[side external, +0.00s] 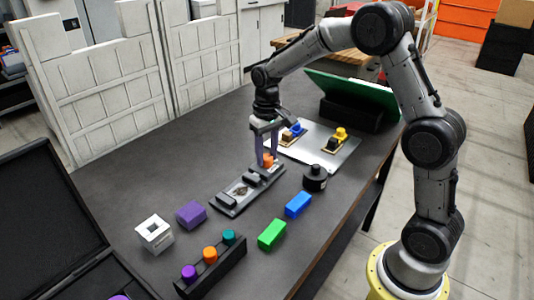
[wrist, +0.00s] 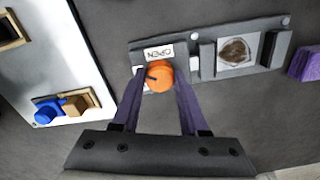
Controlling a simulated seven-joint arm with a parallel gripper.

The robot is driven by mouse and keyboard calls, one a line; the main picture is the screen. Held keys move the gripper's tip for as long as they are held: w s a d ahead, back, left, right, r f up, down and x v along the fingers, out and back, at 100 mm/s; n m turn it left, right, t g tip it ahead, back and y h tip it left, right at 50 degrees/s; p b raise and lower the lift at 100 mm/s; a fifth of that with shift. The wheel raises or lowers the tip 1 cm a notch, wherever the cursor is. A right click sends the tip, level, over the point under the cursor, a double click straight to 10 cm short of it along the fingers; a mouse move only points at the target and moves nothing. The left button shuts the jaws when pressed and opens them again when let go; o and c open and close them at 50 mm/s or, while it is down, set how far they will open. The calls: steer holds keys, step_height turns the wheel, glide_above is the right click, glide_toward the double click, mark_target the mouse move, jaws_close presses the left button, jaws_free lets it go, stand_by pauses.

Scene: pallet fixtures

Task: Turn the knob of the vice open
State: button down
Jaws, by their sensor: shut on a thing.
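The vice (side external: 237,195) is a grey plate with dark jaw blocks on the dark table. Its orange knob (side external: 268,160) is at the far end of the plate. In the wrist view the knob (wrist: 159,75) sits beside a white label reading "OPEN" (wrist: 158,52), and a dark mark shows on the knob's left side. My gripper (wrist: 161,88) points down over the knob, its purple fingers shut on the knob's two sides. A brownish piece (wrist: 235,50) lies between the vice's jaw blocks. The fingers hide part of the knob in the side view.
A black round object (side external: 315,178) stands just right of the vice. Blue (side external: 298,205), green (side external: 272,234) and purple (side external: 191,214) blocks lie nearby. A white square block (side external: 154,234) and a black rack of colored pegs (side external: 212,268) are in front. A metal plate (side external: 335,167) with small fixtures lies behind.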

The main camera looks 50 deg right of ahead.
mark_target(266, 157)
steer(key=m, duration=0.6)
steer(key=shift+m, duration=0.3)
steer(key=m, duration=0.5)
steer(key=shift+w+r, duration=0.1)
stand_by(0.3)
steer(key=shift+c, duration=2.2)
jaws_free()
step_height(266, 157, up, 14)
